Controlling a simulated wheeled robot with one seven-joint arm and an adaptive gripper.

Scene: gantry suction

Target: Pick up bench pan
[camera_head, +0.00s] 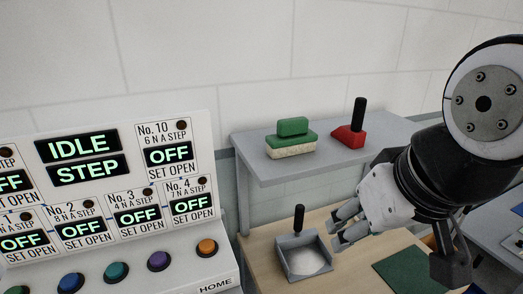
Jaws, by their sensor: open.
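The bench pan (304,257) is a small grey open pan with a pale inside and a black upright handle at its back. It stands on the wooden bench top, below and in front of the grey shelf. My gripper (335,231) is open just to the right of the pan, with its fingers pointing left toward it. The fingertips look close to the pan's right wall; I cannot tell whether they touch it. Nothing shows between the fingers.
A grey shelf (260,166) above the bench bears a green block-shaped brush (291,139) and a red tool with a black handle (349,136). A control panel (105,190) with displays and coloured buttons fills the left. A dark green mat (408,270) lies right of the pan.

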